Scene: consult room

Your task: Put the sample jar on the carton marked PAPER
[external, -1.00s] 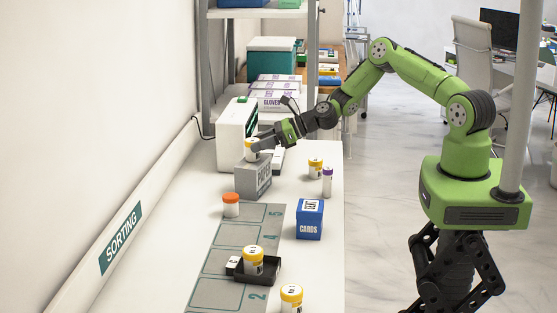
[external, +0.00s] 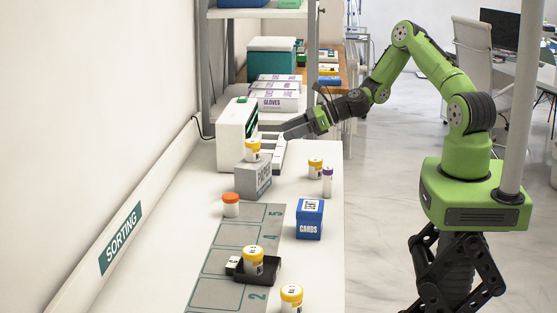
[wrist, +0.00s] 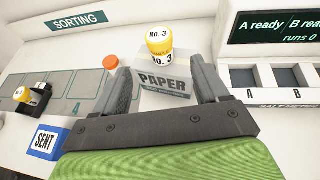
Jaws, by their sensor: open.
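A sample jar with a yellow lid (external: 252,150) stands upright on top of the grey carton marked PAPER (external: 255,181). In the wrist view the jar (wrist: 159,42) bears the label "No. 3", and the carton (wrist: 163,83) shows the word PAPER on its front. My gripper (external: 287,134) is open and empty, apart from the jar, to its right and a little higher in the external view. In the wrist view its two fingers (wrist: 160,75) are spread, with the jar and carton beyond them.
An orange-lidded jar (external: 231,205) stands near the carton. A blue CARDS box (external: 310,219) and a black tray holding a yellow-lidded jar (external: 262,276) are nearer. A white device (external: 236,133) stands behind the carton.

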